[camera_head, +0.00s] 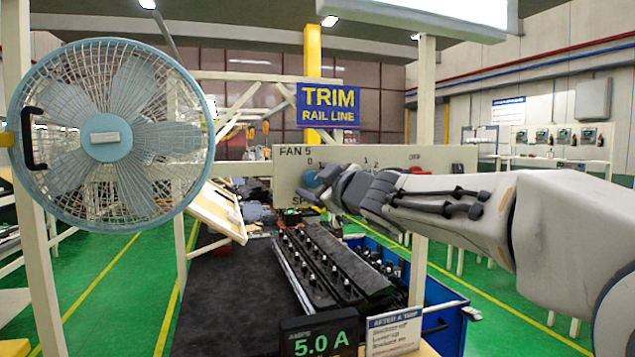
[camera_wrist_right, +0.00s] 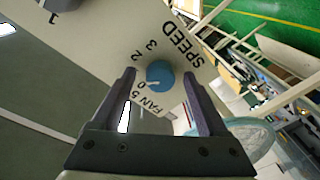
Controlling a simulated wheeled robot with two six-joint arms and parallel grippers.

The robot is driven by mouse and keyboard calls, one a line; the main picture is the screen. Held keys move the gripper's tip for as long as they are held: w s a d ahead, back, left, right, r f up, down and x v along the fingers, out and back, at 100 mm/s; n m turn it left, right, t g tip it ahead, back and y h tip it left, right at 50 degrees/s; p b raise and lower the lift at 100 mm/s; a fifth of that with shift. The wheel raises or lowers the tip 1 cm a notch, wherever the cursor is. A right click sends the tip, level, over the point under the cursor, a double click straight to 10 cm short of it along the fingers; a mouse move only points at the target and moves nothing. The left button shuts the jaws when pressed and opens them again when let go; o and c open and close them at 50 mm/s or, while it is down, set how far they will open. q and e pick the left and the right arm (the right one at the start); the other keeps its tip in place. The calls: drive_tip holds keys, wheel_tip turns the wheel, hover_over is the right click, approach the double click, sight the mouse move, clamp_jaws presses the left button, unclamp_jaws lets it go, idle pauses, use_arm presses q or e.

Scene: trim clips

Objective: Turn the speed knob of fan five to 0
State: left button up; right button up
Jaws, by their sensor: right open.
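The panel (camera_head: 445,157) marked FAN 5 stands upright beyond the table. Its blue round speed knob (camera_head: 311,179) is partly hidden by my right gripper (camera_head: 326,188) in the head view. In the right wrist view the knob (camera_wrist_right: 161,73) lies between the fingertips of my open right gripper (camera_wrist_right: 159,75), with gaps showing on both sides. The labels SPEED, 0, 2 and 3 show around it. A pale mark on the knob lies on its lower-left side, toward the 0; the exact setting is hard to tell. The left gripper is not in view.
A large blue fan (camera_head: 105,137) stands at the left. A display reading 5.0 A (camera_head: 318,337) stands at the front beside a paper sign (camera_head: 394,332). A black rack of clips (camera_head: 335,265) lies on the dark table. A blue bin (camera_head: 447,300) is at its right.

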clamp_jaws()
drive_tip(key=shift+n, duration=0.5)
drive_tip(key=n+p, duration=0.1)
drive_tip(key=n, duration=0.1)
drive_tip(key=shift+r+n+p, duration=0.1)
drive_tip(key=shift+n+p, duration=0.2)
drive_tip(key=shift+n, duration=0.1)
drive_tip(key=shift+n+g+h+p, duration=0.3)
drive_tip(key=shift+n+p, duration=0.15)
drive_tip(key=shift+n, duration=1.45)
unclamp_jaws()
